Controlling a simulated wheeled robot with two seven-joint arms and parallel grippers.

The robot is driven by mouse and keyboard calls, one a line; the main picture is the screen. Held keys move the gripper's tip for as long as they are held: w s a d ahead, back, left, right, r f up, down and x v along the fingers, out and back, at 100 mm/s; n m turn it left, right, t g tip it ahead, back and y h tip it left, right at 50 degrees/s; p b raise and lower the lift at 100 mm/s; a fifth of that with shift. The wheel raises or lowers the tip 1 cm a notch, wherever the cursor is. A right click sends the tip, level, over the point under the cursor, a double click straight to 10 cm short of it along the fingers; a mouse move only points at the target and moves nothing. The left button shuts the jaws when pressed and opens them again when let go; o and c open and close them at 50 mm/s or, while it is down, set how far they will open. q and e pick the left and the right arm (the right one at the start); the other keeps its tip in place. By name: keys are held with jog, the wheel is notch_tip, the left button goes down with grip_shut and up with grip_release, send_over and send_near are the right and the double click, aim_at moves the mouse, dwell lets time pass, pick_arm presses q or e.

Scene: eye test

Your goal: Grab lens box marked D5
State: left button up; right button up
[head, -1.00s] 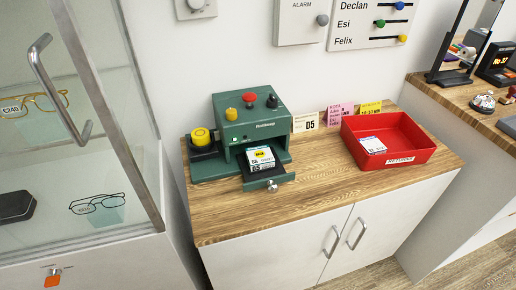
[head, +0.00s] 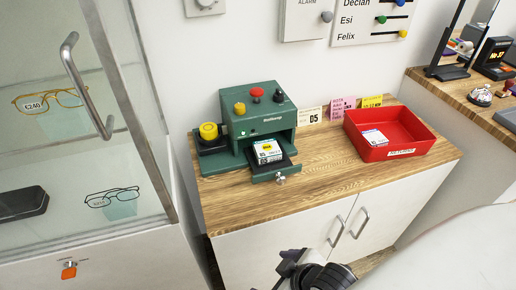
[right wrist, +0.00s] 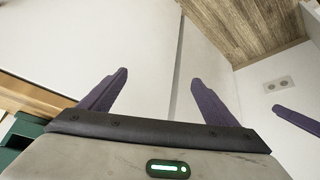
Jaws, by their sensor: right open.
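My right gripper (head: 292,268) is at the bottom of the head view, in front of the cabinet, below and apart from the drawer. In the right wrist view its purple fingers (right wrist: 158,92) are spread with nothing between them.
A glass display case (head: 120,130) with a handle stands at the left. The wooden counter (head: 325,160) is bare between machine and tray. Cabinet handles (head: 362,222) stick out below. A second counter (head: 455,92) stands at right.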

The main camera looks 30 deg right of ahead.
jog(key=w+d+r+n+h, duration=0.1)
jog(key=w+r+n, duration=0.2)
jog(key=n, duration=0.1)
jog(key=w+d+r+n+h, duration=0.1)
jog(key=w+d+r+n, duration=0.1)
jog(key=n, duration=0.2)
jog(key=w+d+r+n+t+h, duration=0.1)
jog(key=w+d+r+n, duration=0.1)
jog(key=w+r+n, duration=0.1)
jog(key=shift+w+r+n+p, duration=0.3)
jog(key=shift+w+n, duration=0.05)
jog(key=shift+n, duration=0.35)
jog(key=n+t+h, duration=0.4)
jog(key=n, duration=1)
send_near(268, 148)
jog(key=shift+w+d+f+n, duration=0.15)
jog(key=shift+w+d, duration=0.05)
jog(key=shift+w, duration=0.4)
jog(key=shift+w+d+f+n, duration=0.15)
jog(key=shift+w+d, duration=0.1)
jog(key=shift+w, duration=0.3)
jog(key=shift+x, duration=2.95)
jog(key=shift+s+f, duration=0.15)
jog(key=shift+f, duration=0.05)
jog(key=c, duration=1.2)
